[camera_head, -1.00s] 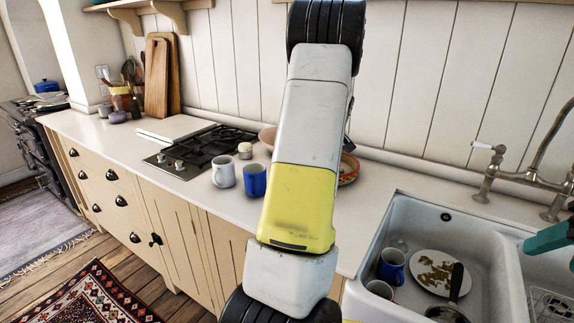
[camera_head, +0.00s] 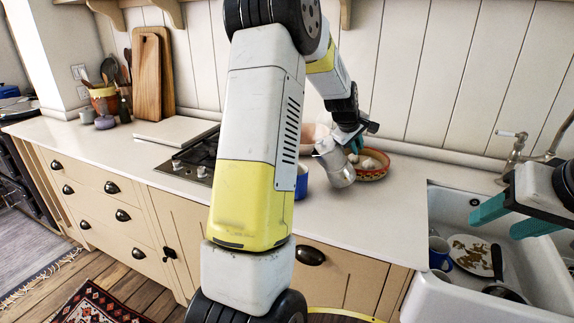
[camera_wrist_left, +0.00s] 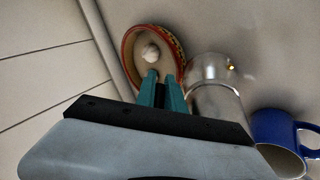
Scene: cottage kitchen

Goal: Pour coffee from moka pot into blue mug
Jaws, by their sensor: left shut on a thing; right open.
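The silver moka pot (camera_head: 333,165) is tilted in the head view, beside the bowl. My left gripper (camera_head: 357,143) is shut on it; its teal fingers (camera_wrist_left: 162,88) lie beside the pot (camera_wrist_left: 214,88) in the left wrist view, the grip point partly hidden. The blue mug (camera_head: 302,183) stands on the counter just left of the pot, mostly hidden behind my arm. The mug (camera_wrist_left: 276,133) shows its open rim and handle in the wrist view, apart from the pot. My right gripper (camera_head: 512,215) is open and empty above the sink's edge.
The sink (camera_head: 470,215) at right holds another blue mug (camera_head: 438,247), a dirty plate (camera_head: 470,258) and a pan. A hob (camera_head: 190,165) lies left.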

